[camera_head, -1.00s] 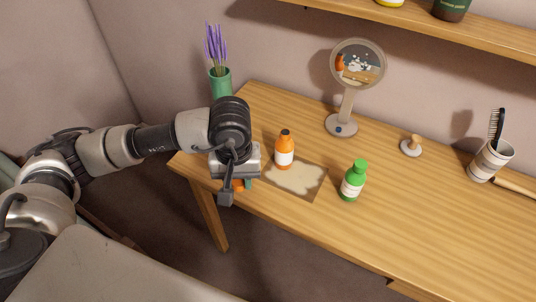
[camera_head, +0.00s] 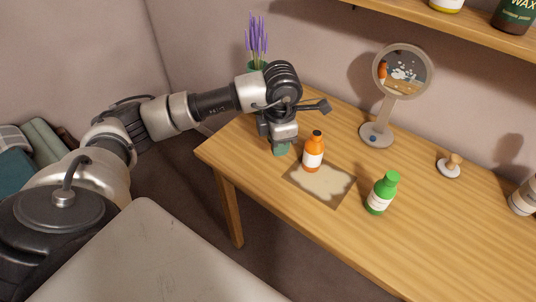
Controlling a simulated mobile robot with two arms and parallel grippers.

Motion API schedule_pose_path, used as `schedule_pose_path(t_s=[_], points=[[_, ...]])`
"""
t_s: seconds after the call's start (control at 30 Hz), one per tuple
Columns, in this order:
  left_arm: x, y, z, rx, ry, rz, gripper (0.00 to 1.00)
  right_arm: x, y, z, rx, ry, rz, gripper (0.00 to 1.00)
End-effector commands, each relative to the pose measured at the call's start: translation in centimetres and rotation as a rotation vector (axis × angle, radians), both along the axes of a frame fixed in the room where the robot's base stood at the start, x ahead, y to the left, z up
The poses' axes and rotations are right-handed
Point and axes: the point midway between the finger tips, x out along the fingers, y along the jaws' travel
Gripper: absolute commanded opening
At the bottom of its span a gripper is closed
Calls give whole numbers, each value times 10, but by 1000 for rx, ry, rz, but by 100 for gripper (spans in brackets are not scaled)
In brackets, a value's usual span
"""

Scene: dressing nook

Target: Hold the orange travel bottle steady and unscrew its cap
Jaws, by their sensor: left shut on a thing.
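The orange travel bottle (camera_head: 313,157) stands upright at the back left edge of a patterned mat (camera_head: 332,194) on the table, with a white label and a dark cap (camera_head: 317,133) on top. My left gripper (camera_head: 282,143) is just left of the bottle, pointing down, low over the table. It is shut on a small teal thing (camera_head: 281,149), mostly hidden by the gripper. It looks apart from the orange bottle. My right gripper is not in view.
A green bottle (camera_head: 382,193) stands right of the mat. A round mirror on a stand (camera_head: 376,134), a small wooden-knobbed item (camera_head: 449,167) and a cup (camera_head: 524,199) stand farther right. Lavender (camera_head: 257,38) is behind my arm. The table's front middle is clear.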

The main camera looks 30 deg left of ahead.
Motion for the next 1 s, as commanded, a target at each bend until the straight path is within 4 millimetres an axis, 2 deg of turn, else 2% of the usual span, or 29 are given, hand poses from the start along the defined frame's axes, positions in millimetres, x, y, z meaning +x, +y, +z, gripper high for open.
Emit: schedule_pose_path(t_s=[0.4, 0.6, 0.7, 0.87, 1.0], points=[[32, 37, -7, -17, -13, 1034, 3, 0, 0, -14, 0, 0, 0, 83], [43, 53, -9, -23, -14, 1469, 3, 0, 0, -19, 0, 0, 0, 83], [47, 58, -9, -25, -14, 1623, 3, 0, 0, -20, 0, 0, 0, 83], [50, 64, -10, -26, -12, 1764, 3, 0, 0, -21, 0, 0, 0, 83], [49, 64, -28, -22, -9, 1799, 3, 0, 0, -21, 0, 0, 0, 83]])
